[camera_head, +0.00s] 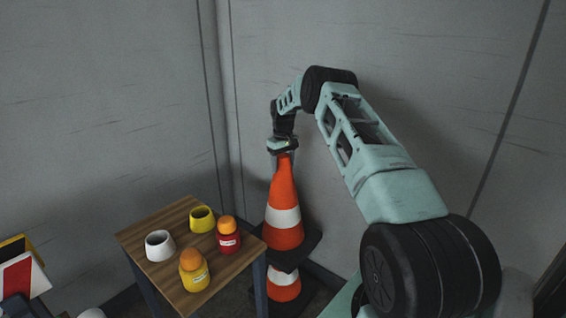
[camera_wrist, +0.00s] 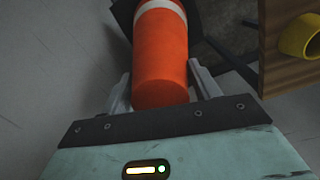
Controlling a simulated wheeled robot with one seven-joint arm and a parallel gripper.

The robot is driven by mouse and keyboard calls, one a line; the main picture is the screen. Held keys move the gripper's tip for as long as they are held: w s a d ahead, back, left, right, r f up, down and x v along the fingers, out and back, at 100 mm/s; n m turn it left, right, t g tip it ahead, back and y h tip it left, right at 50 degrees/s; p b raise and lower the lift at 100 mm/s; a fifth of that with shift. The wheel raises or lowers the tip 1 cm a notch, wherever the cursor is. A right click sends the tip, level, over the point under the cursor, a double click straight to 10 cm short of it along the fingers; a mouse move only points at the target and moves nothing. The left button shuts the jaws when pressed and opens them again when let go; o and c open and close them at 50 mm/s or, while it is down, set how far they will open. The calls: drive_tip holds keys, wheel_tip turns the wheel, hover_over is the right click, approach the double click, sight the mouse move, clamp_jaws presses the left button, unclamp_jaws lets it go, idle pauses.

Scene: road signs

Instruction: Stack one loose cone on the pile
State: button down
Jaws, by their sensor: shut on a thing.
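My gripper (camera_head: 283,153) is shut on the top of an orange cone (camera_head: 283,192) with a white band and a dark square base. The cone hangs roughly upright below the gripper. In the wrist view the fingers (camera_wrist: 160,82) lie on both sides of its orange tip (camera_wrist: 160,60). Directly below the held cone in the head view is a second orange and white cone (camera_head: 284,294), with its dark base low in the picture. Its upper part is hidden by the held cone's base, so I cannot tell whether the two touch.
A wooden table (camera_head: 160,222) stands just left of the cones, with a white cup (camera_head: 159,246), a yellow cup (camera_head: 202,219), a red jar (camera_head: 228,241) and a yellow jar (camera_head: 194,274). Grey walls close in behind. Red, white and yellow signs (camera_head: 20,275) are at far left.

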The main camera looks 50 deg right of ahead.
drive_tip(key=shift+f+b, duration=9.55)
drive_tip(key=shift+f, duration=6.15)
drive_tip(key=shift+c, duration=1.4)
unclamp_jaws()
drive_tip(key=shift+f, duration=0.15)
wheel_tip(320, 180, up, 18)
drive_tip(key=p, duration=0.2)
drive_tip(key=shift+f+p, duration=0.2)
drive_tip(key=shift+p, duration=0.15)
